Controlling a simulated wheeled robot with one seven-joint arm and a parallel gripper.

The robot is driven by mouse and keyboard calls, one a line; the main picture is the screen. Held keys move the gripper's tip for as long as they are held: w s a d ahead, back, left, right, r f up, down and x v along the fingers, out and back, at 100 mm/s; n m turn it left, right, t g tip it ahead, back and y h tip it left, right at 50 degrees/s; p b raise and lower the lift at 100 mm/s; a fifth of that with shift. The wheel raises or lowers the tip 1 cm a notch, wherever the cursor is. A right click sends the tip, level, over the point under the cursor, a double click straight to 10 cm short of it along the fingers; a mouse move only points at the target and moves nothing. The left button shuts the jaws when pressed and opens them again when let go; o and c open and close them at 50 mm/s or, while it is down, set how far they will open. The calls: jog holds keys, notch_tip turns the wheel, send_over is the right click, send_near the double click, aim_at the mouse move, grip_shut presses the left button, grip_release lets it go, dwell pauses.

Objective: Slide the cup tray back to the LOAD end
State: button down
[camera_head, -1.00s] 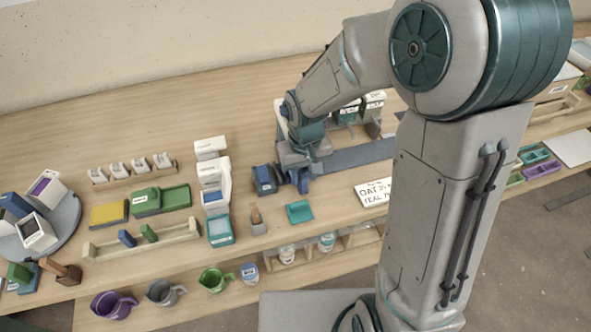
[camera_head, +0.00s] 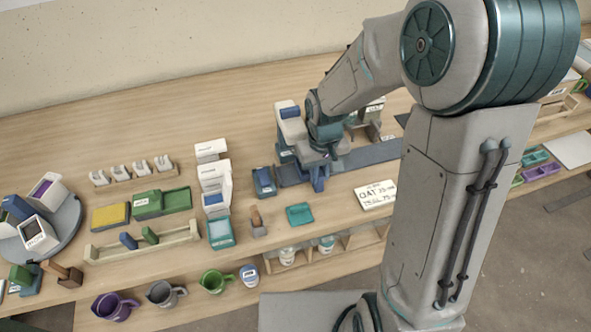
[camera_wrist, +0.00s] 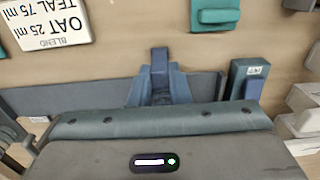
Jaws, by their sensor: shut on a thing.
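My gripper (camera_head: 318,181) is low over the long dark grey track (camera_head: 375,153) and is shut on a blue handle-like piece. That piece shows in the wrist view (camera_wrist: 159,62), sticking out past my gripper toward the card side. I take it for the handle of the cup tray; the tray's body is hidden under my gripper and wrist. In the wrist view the track (camera_wrist: 60,98) runs crosswise behind the handle. The LOAD marking cannot be read in either view.
A blue labelled block (camera_head: 264,181) stands just left of the track. A white machine with a blue top (camera_head: 291,123) stands behind. White dispensers (camera_head: 214,178) stand farther left.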

jog(key=shift+w+d+p, duration=0.15)
jog(key=shift+w+d, duration=0.2)
jog(key=shift+d, duration=0.75)
jog(key=shift+w+d+p, duration=0.15)
jog(key=shift+w+d, duration=0.2)
jog(key=shift+d, duration=0.75)
jog(key=shift+w+d+p, duration=0.15)
jog(key=shift+w+d, duration=0.2)
jog(key=shift+d, duration=0.85)
jog(key=shift+w+d+r+p, duration=0.15)
jog(key=shift+w+d, duration=0.35)
jog(key=shift+d, duration=1.25)
jog(key=shift+w+d+f+p, duration=0.1)
jog(key=shift+w+d+p, duration=0.35)
jog(key=shift+d, duration=1.25)
jog(key=shift+w+d+r+p, duration=0.1)
jog(key=shift+w+d, duration=0.5)
jog(key=shift+d, duration=1.15)
jog(key=shift+w+d+p, duration=0.15)
jog(key=shift+w+d, duration=0.25)
jog(key=shift+d, duration=1.05)
jog(key=shift+w+d+p, duration=0.15)
jog(key=shift+w+d, duration=0.3)
jog(key=shift+d, duration=1.05)
jog(key=shift+w+d+p, duration=0.15)
jog(key=shift+w+d, duration=0.25)
jog(key=shift+d, duration=1.05)
jog(key=c, duration=1.5)
grip_release()
jog(key=shift+o, duration=0.2)
